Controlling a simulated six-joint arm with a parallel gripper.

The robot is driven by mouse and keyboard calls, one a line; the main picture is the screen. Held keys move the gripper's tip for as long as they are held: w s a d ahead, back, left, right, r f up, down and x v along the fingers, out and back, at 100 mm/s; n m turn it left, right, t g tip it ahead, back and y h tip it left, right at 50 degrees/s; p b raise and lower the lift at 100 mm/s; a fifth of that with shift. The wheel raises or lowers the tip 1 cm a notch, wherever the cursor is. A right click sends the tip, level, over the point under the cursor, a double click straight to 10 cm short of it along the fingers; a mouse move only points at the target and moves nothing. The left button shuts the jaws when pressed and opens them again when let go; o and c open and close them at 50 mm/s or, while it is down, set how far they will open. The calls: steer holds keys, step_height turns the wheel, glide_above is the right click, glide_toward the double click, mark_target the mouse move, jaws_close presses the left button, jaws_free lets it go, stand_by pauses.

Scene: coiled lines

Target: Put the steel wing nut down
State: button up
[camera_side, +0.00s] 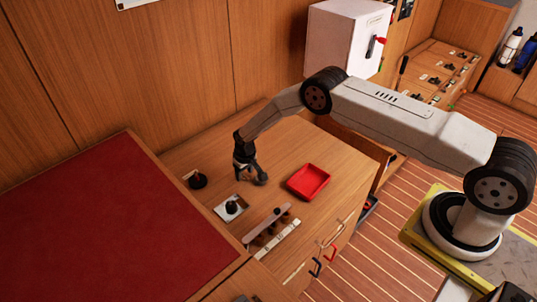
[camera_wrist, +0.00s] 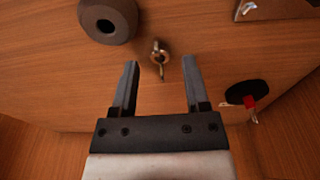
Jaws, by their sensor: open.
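In the wrist view, the steel wing nut (camera_wrist: 160,52) is a small shiny piece with a round centre and thin wings. It appears to rest on the wooden top, just ahead of the gap between my fingertips. My gripper (camera_wrist: 160,64) is open, with its two dark fingers apart on either side of the nut's line and nothing held between them. In the side view, my gripper (camera_side: 251,174) hangs low over the wooden top, left of the red tray. The wing nut cannot be made out there.
A red tray (camera_side: 296,184) lies right of my gripper. A plate with a black knob (camera_side: 231,207), a black round base (camera_side: 197,181) and a strip of small parts (camera_side: 267,227) stand nearby. A thick grey ring (camera_wrist: 107,18) is close to the nut.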

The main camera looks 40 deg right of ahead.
step_height(320, 180, up, 11)
steer(key=s, duration=0.1)
steer(key=shift+s, duration=0.2)
stand_by(0.5)
stand_by(0.5)
steer(key=s+d+r, duration=0.2)
steer(key=s+r, duration=1)
steer(key=r, duration=0.2)
steer(key=s+d+r+t, duration=0.1)
steer(key=s+r, duration=0.3)
steer(key=s, duration=1.2)
steer(key=shift+r, duration=0.2)
